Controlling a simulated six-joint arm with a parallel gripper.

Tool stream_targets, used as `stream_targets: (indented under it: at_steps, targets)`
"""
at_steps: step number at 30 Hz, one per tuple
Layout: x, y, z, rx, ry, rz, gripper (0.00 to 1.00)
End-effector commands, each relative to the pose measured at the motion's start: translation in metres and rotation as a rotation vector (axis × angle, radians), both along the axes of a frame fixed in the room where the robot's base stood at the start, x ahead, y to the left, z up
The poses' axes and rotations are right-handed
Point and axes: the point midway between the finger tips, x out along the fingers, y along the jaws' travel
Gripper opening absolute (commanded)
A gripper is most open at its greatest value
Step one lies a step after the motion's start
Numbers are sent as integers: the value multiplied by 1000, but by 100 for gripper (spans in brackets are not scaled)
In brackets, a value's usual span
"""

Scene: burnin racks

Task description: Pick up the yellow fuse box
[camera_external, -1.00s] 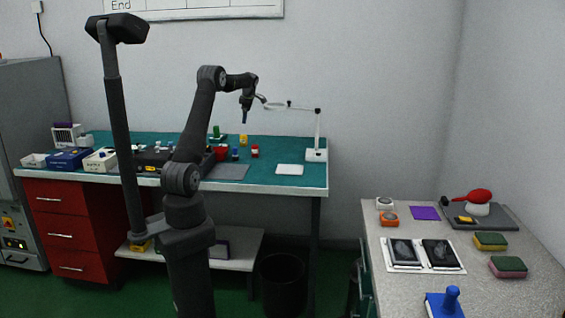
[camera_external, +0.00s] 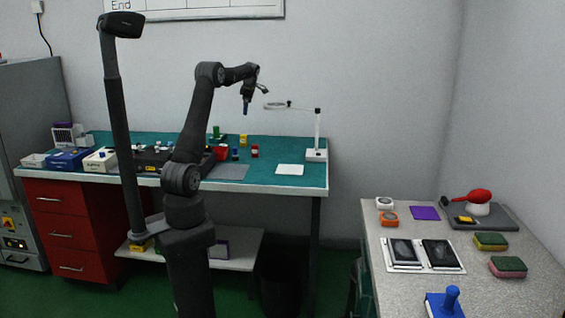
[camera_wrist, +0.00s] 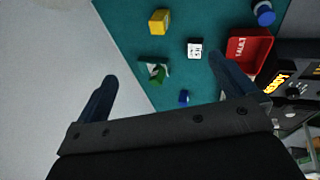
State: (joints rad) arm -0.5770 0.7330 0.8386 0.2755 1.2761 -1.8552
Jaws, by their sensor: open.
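The yellow fuse box (camera_external: 243,140), a small yellow block, stands on the green bench top near its back edge. In the wrist view it (camera_wrist: 160,22) lies at the top, beyond my fingertips and left of a white lettered block. My gripper (camera_external: 246,110) hangs in the air above the bench, well above the fuse box and apart from it. In the wrist view my gripper (camera_wrist: 162,70) has its two dark fingers spread wide, with nothing held between them.
A green part (camera_wrist: 155,71), a small blue part (camera_wrist: 183,97), a white block (camera_wrist: 195,48) and a red bin (camera_wrist: 248,44) are near the fuse box. A magnifier lamp (camera_external: 317,130) stands to the right. White boxes sit at the left.

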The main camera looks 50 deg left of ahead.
Motion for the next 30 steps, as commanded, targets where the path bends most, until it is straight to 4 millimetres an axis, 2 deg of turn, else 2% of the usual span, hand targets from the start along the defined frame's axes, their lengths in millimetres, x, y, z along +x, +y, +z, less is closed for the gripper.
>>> stream_targets:
  at_steps: [3, 9, 20, 23, 30]
  targets:
    - [0, 0, 0, 0, 0, 0, 98]
    - [0, 0, 0, 0, 0, 0, 59]
    - [-1, 1, -2, 0, 10, -30, 58]
    - [-2, 5, -6, -1, 34, -120, 58]
    - [-8, 19, -22, 15, 134, -517, 58]
